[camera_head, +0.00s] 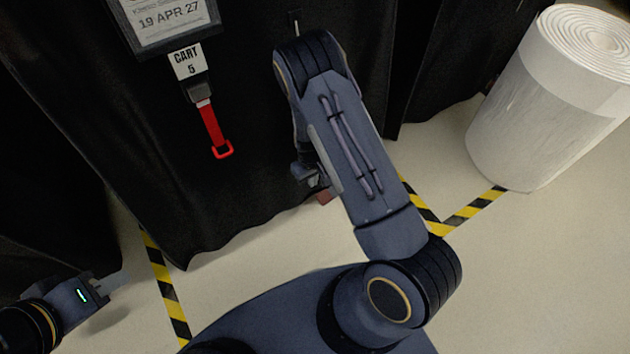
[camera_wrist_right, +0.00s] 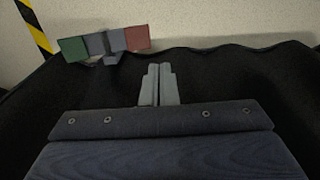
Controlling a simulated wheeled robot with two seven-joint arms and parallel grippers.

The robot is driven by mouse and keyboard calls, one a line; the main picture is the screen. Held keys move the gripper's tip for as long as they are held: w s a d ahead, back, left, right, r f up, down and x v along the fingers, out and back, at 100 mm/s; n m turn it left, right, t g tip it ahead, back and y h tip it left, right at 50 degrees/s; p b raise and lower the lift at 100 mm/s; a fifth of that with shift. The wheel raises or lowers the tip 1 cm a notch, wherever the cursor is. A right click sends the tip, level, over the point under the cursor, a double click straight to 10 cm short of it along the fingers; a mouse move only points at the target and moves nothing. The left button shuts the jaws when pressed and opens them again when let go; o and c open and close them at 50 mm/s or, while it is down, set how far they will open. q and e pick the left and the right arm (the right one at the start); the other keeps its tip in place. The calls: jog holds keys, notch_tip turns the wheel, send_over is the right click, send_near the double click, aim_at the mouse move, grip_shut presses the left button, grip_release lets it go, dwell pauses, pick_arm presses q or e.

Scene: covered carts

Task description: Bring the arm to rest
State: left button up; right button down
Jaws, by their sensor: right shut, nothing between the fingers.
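My right arm (camera_head: 345,145) rises from the bottom centre in the head view and bends in front of the black cover. Its gripper is mostly hidden behind the arm there. In the right wrist view my right gripper (camera_wrist_right: 159,72) shows its two grey fingers together, with nothing between them, over black cloth. My left gripper (camera_head: 120,279) is at the lower left of the head view, above the pale floor. Its pale fingers are blurred, so I cannot tell how far apart they are.
A black cloth cover (camera_head: 270,190) hangs behind my right arm, with a "CART 5" tag (camera_head: 188,62) and red pull strap (camera_head: 212,130). A white roll (camera_head: 520,125) stands right. Yellow-black tape (camera_head: 470,212) marks the floor.

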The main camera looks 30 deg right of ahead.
jog(key=shift+r, duration=0.1)
dwell(0.5)
jog(key=s+a+r+m+t+y, duration=0.1)
jog(key=s+r+y, duration=0.15)
jog(key=r, duration=1.05)
jog(key=s+a+r+m+t+y, duration=0.1)
jog(key=s+r+m+t+y, duration=0.15)
jog(key=r, duration=1.15)
jog(key=s+a+r+t+h, duration=0.1)
jog(key=s+r, duration=0.4)
jog(key=s, duration=0.4)
jog(key=s+r+t, duration=0.1)
jog(key=s+r, duration=0.3)
jog(key=s, duration=0.5)
notch_tip(320, 180, up, 30)
jog(key=n+p, duration=0.1)
jog(key=p, duration=2.9)
jog(key=shift+w+a, duration=0.15)
jog(key=shift+w, duration=0.05)
